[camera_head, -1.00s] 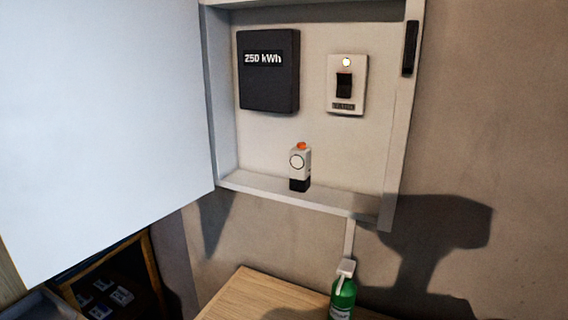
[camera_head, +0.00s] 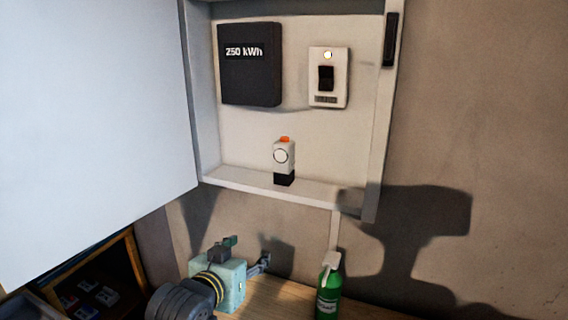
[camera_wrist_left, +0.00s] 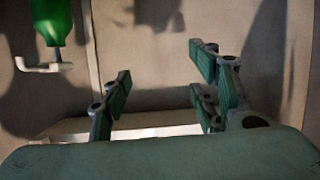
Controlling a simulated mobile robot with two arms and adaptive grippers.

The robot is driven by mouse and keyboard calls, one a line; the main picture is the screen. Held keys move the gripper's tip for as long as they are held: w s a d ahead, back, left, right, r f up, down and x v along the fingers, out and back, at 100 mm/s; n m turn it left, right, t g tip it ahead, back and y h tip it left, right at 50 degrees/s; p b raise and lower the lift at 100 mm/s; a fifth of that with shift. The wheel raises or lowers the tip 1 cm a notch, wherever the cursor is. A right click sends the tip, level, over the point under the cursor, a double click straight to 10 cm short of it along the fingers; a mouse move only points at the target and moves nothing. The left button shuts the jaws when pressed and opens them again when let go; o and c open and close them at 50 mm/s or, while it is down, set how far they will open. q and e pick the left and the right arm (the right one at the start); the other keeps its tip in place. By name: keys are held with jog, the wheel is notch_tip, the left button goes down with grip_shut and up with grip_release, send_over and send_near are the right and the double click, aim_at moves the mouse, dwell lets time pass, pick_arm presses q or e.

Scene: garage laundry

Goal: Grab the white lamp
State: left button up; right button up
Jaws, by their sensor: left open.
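The white lamp (camera_head: 284,160) is a small upright white block with an orange top, a round dial-like face and a black base. In the head view it stands on the bottom ledge of the open wall cabinet. My left gripper (camera_head: 246,250) is open and empty in the head view, below the cabinet and a little left of the lamp, apart from it. Its spread fingers also show in the left wrist view (camera_wrist_left: 160,95), with nothing recognisable as the lamp between them. My right gripper is out of view.
The cabinet (camera_head: 325,194) holds a black meter box (camera_head: 250,65) and a white switch plate (camera_head: 328,78). Its big white door (camera_head: 90,120) stands open at left. A green spray bottle (camera_head: 328,292) stands on the wooden top (camera_head: 275,298), right of my left gripper.

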aim_at(281, 159)
pick_arm(q)
jog(key=w+d+r+t, duration=0.1)
jog(key=w+r, duration=0.1)
jog(key=r, duration=0.4)
jog(key=w+d+r+m+t+h, duration=0.1)
jog(key=w+d+r, duration=0.1)
jog(key=r, duration=0.4)
jog(key=w+d+r+t+h, duration=0.1)
jog(key=w+d+r, duration=0.1)
jog(key=r, duration=0.3)
jog(key=shift+r, duration=0.4)
jog(key=shift+w+d+r+h+p, duration=0.15)
jog(key=shift+w+d+r, duration=0.15)
jog(key=shift+w, duration=0.2)
jog(key=shift+w+d+r+h+p, duration=0.15)
jog(key=shift+w+r, duration=0.15)
jog(key=shift+w, duration=0.15)
jog(key=p+x, duration=0.2)
jog(key=x, duration=0.3)
jog(key=shift+d, duration=0.1)
jog(key=shift+w+d+f+m, duration=0.15)
jog(key=shift+w+d+m, duration=0.15)
jog(key=shift+w, duration=0.15)
jog(key=shift+a, duration=0.1)
jog(key=c, duration=1.3)
